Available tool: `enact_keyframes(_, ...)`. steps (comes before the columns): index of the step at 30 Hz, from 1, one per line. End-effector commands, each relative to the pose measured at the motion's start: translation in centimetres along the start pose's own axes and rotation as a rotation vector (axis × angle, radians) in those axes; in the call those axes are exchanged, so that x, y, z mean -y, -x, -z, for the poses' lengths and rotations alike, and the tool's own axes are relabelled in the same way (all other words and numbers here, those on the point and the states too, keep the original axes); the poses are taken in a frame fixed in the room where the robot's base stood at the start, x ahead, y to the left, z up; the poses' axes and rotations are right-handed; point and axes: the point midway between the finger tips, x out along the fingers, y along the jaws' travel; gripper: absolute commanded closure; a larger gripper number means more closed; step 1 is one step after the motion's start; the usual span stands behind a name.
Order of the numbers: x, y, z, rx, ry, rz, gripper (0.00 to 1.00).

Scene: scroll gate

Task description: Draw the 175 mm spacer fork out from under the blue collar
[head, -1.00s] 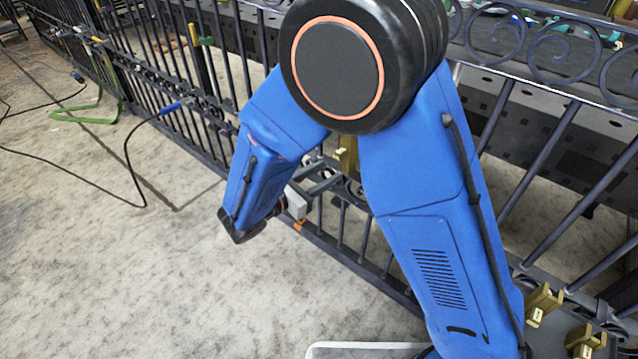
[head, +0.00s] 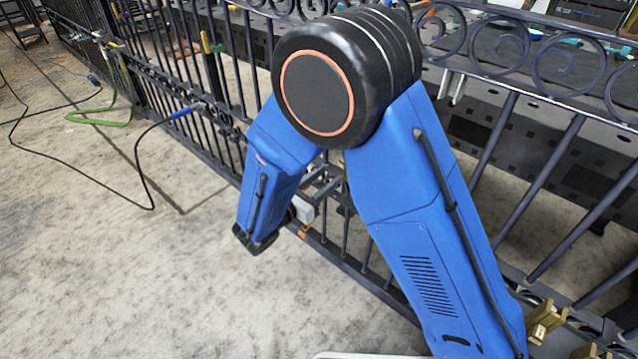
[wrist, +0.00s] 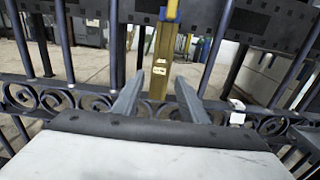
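In the wrist view, a brass-coloured upright piece (wrist: 160,68) with small pale labels stands in front of the gate; I take it for the spacer fork, but its size marking is too small to read. A blue band (wrist: 170,13), which looks like the collar, sits at its top on a yellow bar. My gripper (wrist: 158,88) is open, one grey finger on each side of the brass piece in the picture. No contact shows, and I cannot tell whether the piece is between the fingertips or beyond them. In the head view, my arm hides the fork and collar.
The dark gate has upright bars and a scroll band (wrist: 60,97). More brass pieces (head: 541,320) sit on the gate at the lower right. A black cable with a blue end (head: 181,113) reaches the gate at left. The floor (head: 90,260) at left is mostly clear.

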Motion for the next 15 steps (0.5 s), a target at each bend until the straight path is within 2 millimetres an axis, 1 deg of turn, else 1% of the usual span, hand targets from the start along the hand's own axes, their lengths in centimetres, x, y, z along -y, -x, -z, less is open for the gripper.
enact_keyframes(1,0.1,-0.6,0.0,0.000,0.000,0.003,0.61)
enact_keyframes(15,0.1,-5.1,0.0,-0.001,0.000,0.003,0.61)
